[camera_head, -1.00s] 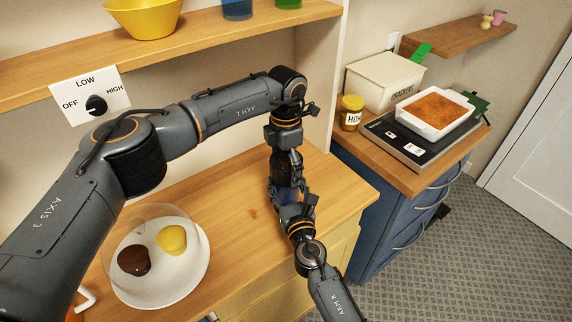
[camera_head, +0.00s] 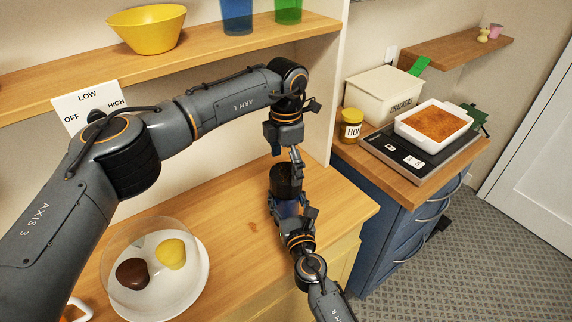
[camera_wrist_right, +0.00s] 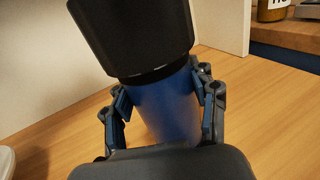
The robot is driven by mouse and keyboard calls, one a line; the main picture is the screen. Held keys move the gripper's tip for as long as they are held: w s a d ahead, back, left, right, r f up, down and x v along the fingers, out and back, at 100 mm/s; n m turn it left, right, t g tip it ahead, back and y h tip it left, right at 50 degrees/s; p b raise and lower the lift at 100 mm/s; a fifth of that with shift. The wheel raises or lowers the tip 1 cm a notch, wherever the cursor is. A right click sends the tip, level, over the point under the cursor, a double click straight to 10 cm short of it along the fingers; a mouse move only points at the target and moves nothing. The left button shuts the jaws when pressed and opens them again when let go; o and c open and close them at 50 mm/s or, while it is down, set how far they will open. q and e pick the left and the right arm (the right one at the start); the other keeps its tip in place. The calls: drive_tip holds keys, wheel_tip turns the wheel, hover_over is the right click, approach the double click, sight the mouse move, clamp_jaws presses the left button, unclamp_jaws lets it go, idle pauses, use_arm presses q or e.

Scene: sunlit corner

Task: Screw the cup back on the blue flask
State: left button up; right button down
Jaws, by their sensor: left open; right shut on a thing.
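The blue flask (camera_wrist_right: 165,112) stands on the wooden counter, its body between the fingers of my right gripper (camera_wrist_right: 166,104). In the head view most of the flask is hidden behind the right gripper (camera_head: 290,208). The black cup (camera_wrist_right: 135,38) sits over the flask's top in the right wrist view, and it also shows in the head view (camera_head: 285,179). I cannot tell whether it is screwed tight. My left gripper (camera_head: 287,152) is open, pointing down just above the cup, with nothing seen between its fingers.
A plate (camera_head: 196,285) with two cakes under a clear dome stands at the left of the counter (camera_head: 235,240). A shelf (camera_head: 200,52) with a yellow bowl (camera_head: 147,28) runs above. A honey jar (camera_head: 351,127) and a crackers box (camera_head: 383,95) stand at the right.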

sight(286, 172)
use_arm(q)
wheel_tip(286, 172, up, 3)
drive_tip(key=n, duration=0.6)
drive_tip(key=shift+r+n, duration=0.2)
drive_tip(key=shift+n, duration=0.2)
drive_tip(key=shift+f, duration=4)
drive_tip(key=c, duration=1.3)
drive_tip(key=o, duration=1.4)
